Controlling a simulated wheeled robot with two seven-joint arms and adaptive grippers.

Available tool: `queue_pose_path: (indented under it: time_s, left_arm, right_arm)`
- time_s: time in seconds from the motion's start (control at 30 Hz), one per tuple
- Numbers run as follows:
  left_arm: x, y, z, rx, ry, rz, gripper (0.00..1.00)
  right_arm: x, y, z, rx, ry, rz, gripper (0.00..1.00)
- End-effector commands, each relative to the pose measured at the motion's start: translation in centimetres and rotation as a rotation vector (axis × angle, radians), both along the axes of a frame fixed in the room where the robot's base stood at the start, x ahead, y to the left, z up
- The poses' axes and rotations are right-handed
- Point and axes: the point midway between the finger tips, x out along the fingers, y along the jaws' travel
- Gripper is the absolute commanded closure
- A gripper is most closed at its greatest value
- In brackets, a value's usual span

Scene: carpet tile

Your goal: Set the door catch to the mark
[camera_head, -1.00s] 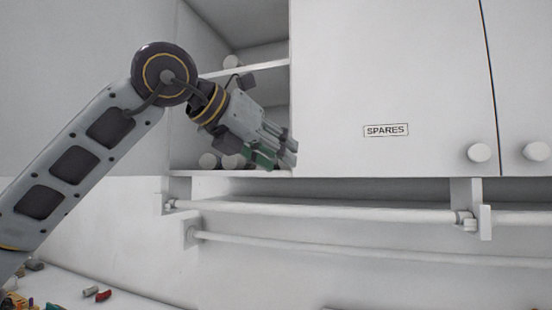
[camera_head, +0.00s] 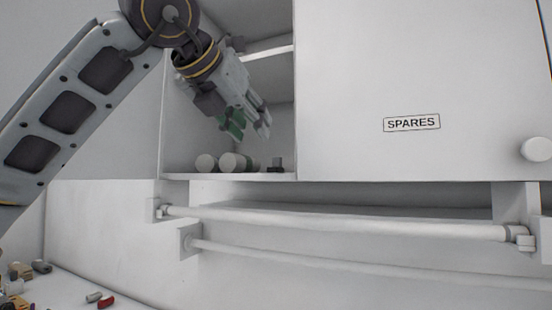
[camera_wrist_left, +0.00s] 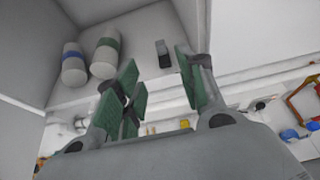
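A small dark block, which looks like the door catch (camera_head: 275,165), stands on the cupboard floor near the front edge, close to the door side. My right gripper is in neither view.
White cylinders (camera_head: 231,163) lie left of the catch; the wrist view shows blue and green bands on them. A shelf (camera_head: 270,51) crosses above. The SPARES door (camera_head: 350,90) closes the right section. A rail (camera_head: 340,220) runs below the cupboard.

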Motion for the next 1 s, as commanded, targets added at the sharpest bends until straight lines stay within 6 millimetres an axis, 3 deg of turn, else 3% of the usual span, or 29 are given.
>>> queue_pose_path:
  time_s: [0.47, 1.0]
  left_arm:
    - [1.7, -0.8, -0.7, 0.000, 0.003, -0.002, 0.61]
    - [7.6, -3.2, -3.4, 0.001, 0.003, -0.003, 0.61]
  right_arm:
    - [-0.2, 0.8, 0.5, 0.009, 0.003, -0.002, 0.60]
    - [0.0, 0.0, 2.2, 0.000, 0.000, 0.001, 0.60]
